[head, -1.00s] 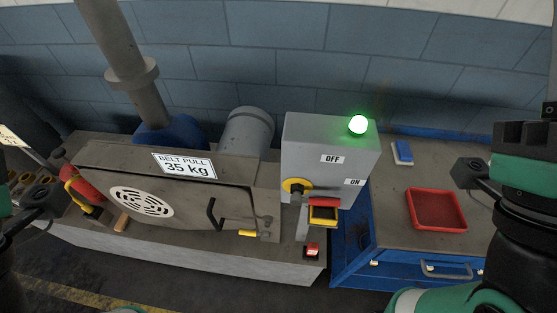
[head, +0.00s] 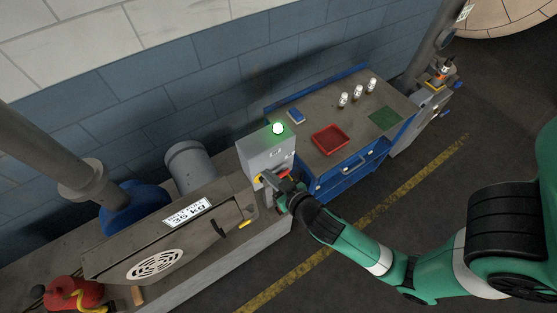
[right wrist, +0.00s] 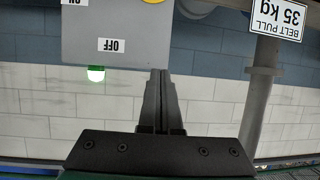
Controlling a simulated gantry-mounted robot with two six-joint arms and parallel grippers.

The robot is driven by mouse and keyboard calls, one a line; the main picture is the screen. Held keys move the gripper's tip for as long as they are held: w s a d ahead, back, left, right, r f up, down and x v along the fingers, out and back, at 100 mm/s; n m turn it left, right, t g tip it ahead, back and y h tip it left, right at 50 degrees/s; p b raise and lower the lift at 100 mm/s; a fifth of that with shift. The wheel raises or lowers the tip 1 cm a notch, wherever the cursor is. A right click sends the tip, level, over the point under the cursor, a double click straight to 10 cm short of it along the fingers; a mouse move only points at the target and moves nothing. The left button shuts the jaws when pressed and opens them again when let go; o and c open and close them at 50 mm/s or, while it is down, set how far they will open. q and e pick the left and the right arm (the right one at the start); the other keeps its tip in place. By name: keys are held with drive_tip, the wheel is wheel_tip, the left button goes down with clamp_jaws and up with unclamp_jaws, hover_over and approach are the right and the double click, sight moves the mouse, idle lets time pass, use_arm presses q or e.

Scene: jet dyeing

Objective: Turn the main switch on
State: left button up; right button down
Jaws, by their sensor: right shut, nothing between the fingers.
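The grey switch box (head: 257,151) stands at the right end of the machine, with a lit green lamp (head: 277,128) on top. Part of its yellow rotary switch (head: 257,180) shows on the front; my right gripper (head: 272,179) is right at it and covers much of it. In the right wrist view, the box (right wrist: 130,30) appears upside down, with the OFF label (right wrist: 111,45), a cut-off ON label and the switch's yellow edge (right wrist: 153,1). There the right gripper's fingers (right wrist: 161,75) are together, empty. Whether they touch the handle cannot be told. My left gripper is out of view.
The machine cover with the belt pull sign (head: 187,212) lies left of the box. A blue workbench (head: 340,180) with a red tray (head: 331,139), white bottles (head: 357,93) and a green mat (head: 385,119) stands to the right. The floor in front is clear.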

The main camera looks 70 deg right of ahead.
drive_tip(key=s+d+f+g+p, duration=0.1)
drive_tip(key=s+f+g+p, duration=0.15)
drive_tip(key=s, duration=0.65)
hover_over(285, 173)
drive_tip(key=s+a, duration=0.1)
drive_tip(key=a, duration=0.2)
wheel_tip(285, 173, down, 6)
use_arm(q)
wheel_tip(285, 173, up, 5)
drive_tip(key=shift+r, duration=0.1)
use_arm(e)
drive_tip(key=f, duration=0.3)
drive_tip(key=shift+d+f+h, duration=0.15)
drive_tip(key=shift+d+h, duration=0.05)
drive_tip(key=shift+h, duration=0.1)
drive_tip(key=shift+f+g, duration=0.1)
drive_tip(key=shift+g, duration=0.15)
